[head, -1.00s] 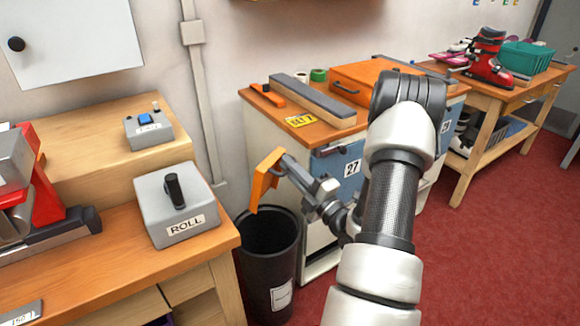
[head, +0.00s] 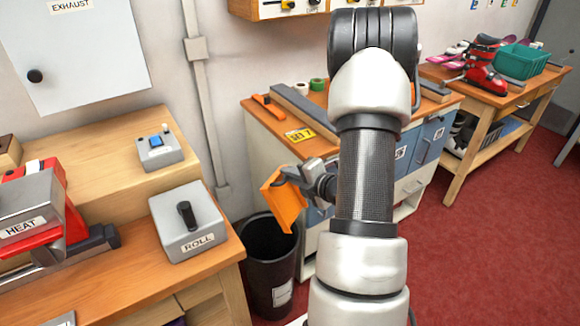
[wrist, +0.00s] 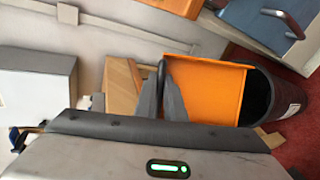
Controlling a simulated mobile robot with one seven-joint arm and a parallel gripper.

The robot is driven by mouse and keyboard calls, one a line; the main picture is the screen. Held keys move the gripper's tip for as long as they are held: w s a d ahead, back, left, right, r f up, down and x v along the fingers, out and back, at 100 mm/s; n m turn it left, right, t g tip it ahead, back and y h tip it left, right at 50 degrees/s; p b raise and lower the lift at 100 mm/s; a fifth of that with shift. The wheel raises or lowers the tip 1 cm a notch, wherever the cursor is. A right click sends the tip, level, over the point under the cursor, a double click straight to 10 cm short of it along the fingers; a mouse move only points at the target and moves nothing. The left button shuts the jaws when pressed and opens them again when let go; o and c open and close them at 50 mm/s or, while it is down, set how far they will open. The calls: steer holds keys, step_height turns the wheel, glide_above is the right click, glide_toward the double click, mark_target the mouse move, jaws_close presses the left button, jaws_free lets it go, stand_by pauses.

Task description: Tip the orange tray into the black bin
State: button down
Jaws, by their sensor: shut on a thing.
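The orange tray (head: 284,200) is tilted steeply in the head view, above the right side of the black bin's mouth. In the wrist view the tray (wrist: 208,88) shows its inside, and I see nothing lying in it. My gripper (head: 288,176) is shut on the tray's upper edge; in the wrist view its fingers (wrist: 163,92) meet at the tray's left side. The black bin (head: 268,272) stands on the floor between the two benches, its opening facing up. In the wrist view the bin (wrist: 262,95) shows behind the tray's right end. The bin's bottom is hidden.
A wooden bench (head: 130,282) with a grey ROLL box (head: 190,222) stands left of the bin. A cabinet with blue drawers (head: 432,138) stands to its right, partly behind my arm. Red carpet (head: 490,245) lies open at the right.

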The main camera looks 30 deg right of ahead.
step_height(320, 180, up, 3)
steer(key=g+p, duration=0.2)
steer(key=p, duration=0.1)
steer(key=n+g+h+p, duration=0.1)
steer(key=p, duration=0.2)
steer(key=shift+w+r+g+h, duration=0.1)
steer(key=shift+g+h, duration=0.2)
steer(key=shift+g, duration=0.1)
step_height(320, 180, up, 2)
steer(key=n+g+h+p, duration=0.1)
steer(key=g+p, duration=0.2)
steer(key=p, duration=0.3)
steer(key=shift+g+h, duration=0.3)
steer(key=shift+h, duration=0.1)
steer(key=r+g+h+p, duration=0.1)
steer(key=g+p, duration=0.1)
steer(key=p, duration=0.4)
steer(key=shift+r+n+g+p, duration=0.1)
steer(key=shift+n+g+p, duration=0.2)
steer(key=shift+n+p, duration=0.1)
steer(key=shift+h+p, duration=0.35)
steer(key=shift+h, duration=0.05)
steer(key=shift+g, duration=0.3)
